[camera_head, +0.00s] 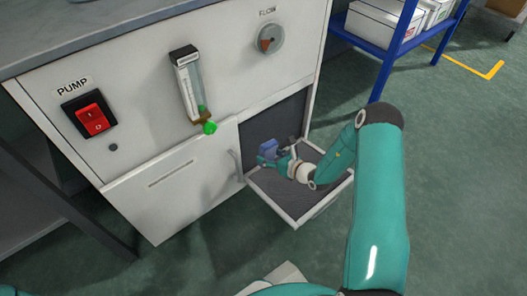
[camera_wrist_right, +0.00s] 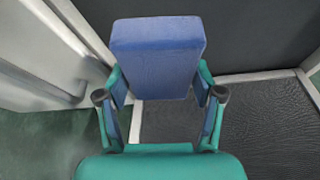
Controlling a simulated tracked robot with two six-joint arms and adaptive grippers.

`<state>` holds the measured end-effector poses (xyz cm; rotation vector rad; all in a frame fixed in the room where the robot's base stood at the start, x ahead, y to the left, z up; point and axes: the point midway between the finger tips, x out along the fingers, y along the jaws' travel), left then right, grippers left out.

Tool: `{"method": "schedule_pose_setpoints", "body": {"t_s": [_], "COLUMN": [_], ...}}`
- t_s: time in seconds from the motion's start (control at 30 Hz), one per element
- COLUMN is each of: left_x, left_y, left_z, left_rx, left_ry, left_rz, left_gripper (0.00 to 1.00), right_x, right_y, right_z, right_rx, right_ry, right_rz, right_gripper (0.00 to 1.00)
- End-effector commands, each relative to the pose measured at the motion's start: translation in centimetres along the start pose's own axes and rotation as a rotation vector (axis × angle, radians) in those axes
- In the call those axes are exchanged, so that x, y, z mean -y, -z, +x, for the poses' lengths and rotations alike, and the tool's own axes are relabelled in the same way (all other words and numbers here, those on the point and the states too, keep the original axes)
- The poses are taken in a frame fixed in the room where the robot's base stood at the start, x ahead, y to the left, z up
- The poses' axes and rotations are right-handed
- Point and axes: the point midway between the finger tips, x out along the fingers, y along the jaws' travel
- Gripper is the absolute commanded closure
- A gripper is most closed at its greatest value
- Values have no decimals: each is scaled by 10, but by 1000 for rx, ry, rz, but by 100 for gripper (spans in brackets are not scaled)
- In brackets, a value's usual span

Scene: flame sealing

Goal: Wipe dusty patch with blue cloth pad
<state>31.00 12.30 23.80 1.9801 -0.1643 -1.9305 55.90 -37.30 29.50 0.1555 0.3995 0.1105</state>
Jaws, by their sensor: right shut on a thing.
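The blue cloth pad (camera_head: 269,148) is a thick blue block at the opening of the low cabinet compartment. It fills the upper middle of the right wrist view (camera_wrist_right: 157,58). My right gripper (camera_head: 270,160) is shut on the pad, with one finger on each side of it (camera_wrist_right: 159,90). The pad is above or against the dark grey inner face of the fold-down door (camera_head: 284,199); I cannot tell whether it touches. No separate dusty patch stands out on that dark face, and my arm hides part of it. My left gripper is not in view.
The white cabinet (camera_head: 165,195) carries a red pump switch (camera_head: 92,116), a flow tube (camera_head: 189,85) with a green knob, and a round dial (camera_head: 270,40). The door's pale rim and a handle (camera_head: 237,166) are close to my gripper. A blue shelf (camera_head: 400,40) stands behind.

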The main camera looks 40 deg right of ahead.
Motion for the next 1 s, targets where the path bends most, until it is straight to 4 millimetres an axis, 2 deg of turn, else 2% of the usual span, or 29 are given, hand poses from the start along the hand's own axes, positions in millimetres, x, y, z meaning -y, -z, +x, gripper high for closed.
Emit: {"method": "schedule_pose_setpoints", "body": {"t_s": [0.1, 0.5, 0.83, 1.0], "left_x": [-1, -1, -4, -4], "left_y": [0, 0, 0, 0], "left_z": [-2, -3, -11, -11], "left_rx": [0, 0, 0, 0], "left_ry": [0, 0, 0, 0], "left_rz": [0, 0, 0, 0], "left_gripper": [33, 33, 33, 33], "right_x": [0, 0, 0, 0], "right_y": [2, 4, 13, 15], "right_z": [-7, -9, -32, -36], "right_rx": [-1, 0, -1, 0], "right_ry": [0, 0, 1, -1], "right_rz": [2, 1, 2, 0], "right_gripper": [61, 61, 61, 61]}}
